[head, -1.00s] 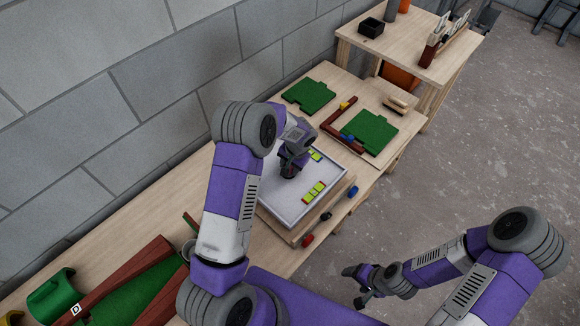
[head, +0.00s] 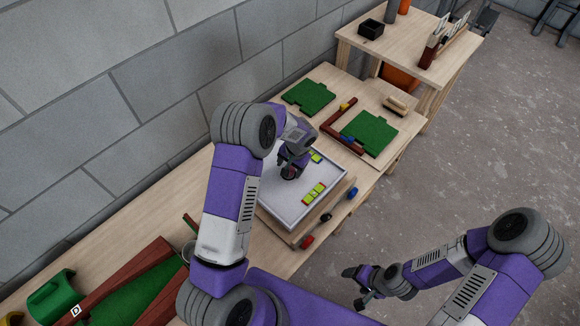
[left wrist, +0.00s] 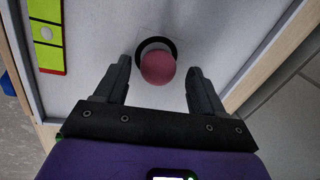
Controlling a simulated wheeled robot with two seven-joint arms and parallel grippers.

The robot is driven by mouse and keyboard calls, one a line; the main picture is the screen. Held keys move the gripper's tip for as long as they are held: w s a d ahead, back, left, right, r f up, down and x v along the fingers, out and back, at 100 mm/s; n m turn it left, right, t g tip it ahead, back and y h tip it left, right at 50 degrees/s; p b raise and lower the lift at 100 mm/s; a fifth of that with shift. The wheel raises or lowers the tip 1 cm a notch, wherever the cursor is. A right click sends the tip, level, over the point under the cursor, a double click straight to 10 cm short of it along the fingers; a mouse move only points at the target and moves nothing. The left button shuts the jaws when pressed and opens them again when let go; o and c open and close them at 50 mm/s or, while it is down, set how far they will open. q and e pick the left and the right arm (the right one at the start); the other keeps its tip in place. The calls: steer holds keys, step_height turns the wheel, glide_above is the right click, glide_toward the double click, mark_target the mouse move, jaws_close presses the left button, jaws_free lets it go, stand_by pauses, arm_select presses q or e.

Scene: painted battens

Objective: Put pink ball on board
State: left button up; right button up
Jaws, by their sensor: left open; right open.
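The pink ball (left wrist: 158,68) shows in the left wrist view at a black ring (left wrist: 146,46) on a pale square of the white board (left wrist: 95,40). My left gripper (left wrist: 160,74) is open, with one finger on each side of the ball and a gap to both. In the head view my left gripper (head: 290,172) is low over the rimmed white board (head: 281,207), and its arm hides part of the board. The ball is hardly visible there. My right gripper (head: 358,284) is open and empty, over the floor at the lower right.
Yellow-green blocks (head: 314,192) lie on the board. Red (head: 307,241) and blue (head: 352,192) pieces sit along its front. Green plates (head: 309,97) and a dark red angled batten (head: 343,132) lie farther back. A wall runs along the left.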

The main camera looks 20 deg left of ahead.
arm_select(q)
step_height(320, 180, up, 11)
steer(key=d+p, duration=0.2)
steer(key=shift+s, duration=0.15)
arm_select(e)
step_height(320, 180, up, 2)
arm_select(q)
steer(key=shift+d, duration=0.1)
